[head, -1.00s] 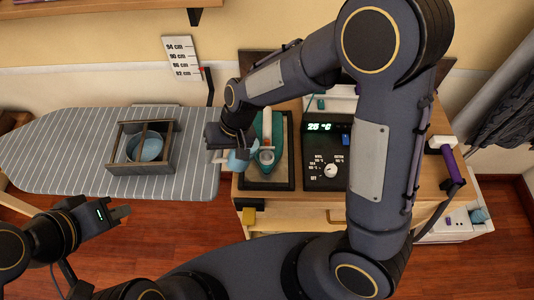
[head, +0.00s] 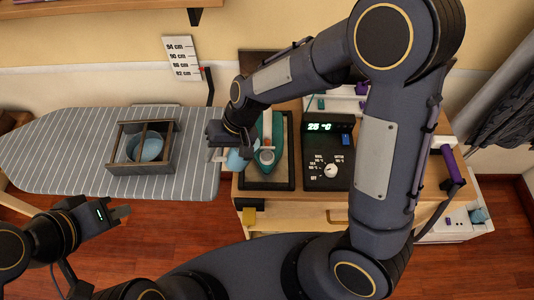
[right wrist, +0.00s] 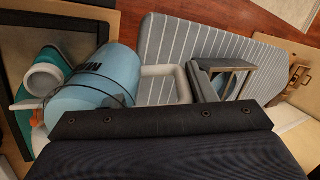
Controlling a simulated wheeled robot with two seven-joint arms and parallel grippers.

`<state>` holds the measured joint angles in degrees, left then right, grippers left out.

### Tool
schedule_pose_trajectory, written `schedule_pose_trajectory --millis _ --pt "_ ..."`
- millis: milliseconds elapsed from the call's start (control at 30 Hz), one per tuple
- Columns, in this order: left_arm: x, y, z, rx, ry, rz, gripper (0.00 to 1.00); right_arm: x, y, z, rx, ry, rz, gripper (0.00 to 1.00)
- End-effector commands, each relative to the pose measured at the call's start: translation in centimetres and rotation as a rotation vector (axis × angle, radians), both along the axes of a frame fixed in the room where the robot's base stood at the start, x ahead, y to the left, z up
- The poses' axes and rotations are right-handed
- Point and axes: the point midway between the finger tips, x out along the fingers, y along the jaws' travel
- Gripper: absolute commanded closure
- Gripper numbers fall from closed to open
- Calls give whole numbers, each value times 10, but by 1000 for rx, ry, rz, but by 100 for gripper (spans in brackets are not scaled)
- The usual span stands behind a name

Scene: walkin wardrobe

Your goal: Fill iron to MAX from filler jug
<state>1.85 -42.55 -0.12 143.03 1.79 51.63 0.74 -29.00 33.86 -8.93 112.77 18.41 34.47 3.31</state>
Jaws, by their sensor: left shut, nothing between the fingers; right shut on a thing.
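The teal iron (head: 277,125) lies on a dark-framed rest on the cabinet top; its pale round filler opening (head: 267,157) faces my side. The light-blue jug (head: 237,160) is just left of the iron and also fills part of the right wrist view (right wrist: 98,88), with a pale handle, dark lettering and a thin dark line. My right gripper (head: 217,142) is shut on the jug's handle and hides part of the jug. The water levels in the jug and iron cannot be seen. My left gripper (head: 122,212) is shut and empty, low at the left near the ironing board.
The striped ironing board (head: 60,150) carries a wooden frame (head: 170,160) around a blue bowl (head: 147,149). A black control unit (head: 330,160) reading 25 °C stands right of the iron. A height-marked card (head: 183,58) is on the wall.

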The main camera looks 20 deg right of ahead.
Motion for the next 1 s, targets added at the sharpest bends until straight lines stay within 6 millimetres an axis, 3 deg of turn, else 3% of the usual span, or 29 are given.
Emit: schedule_pose_trajectory --millis 1000 --pt "0 0 0 0 0 0 100 0 -1 7 64 2 -1 87"
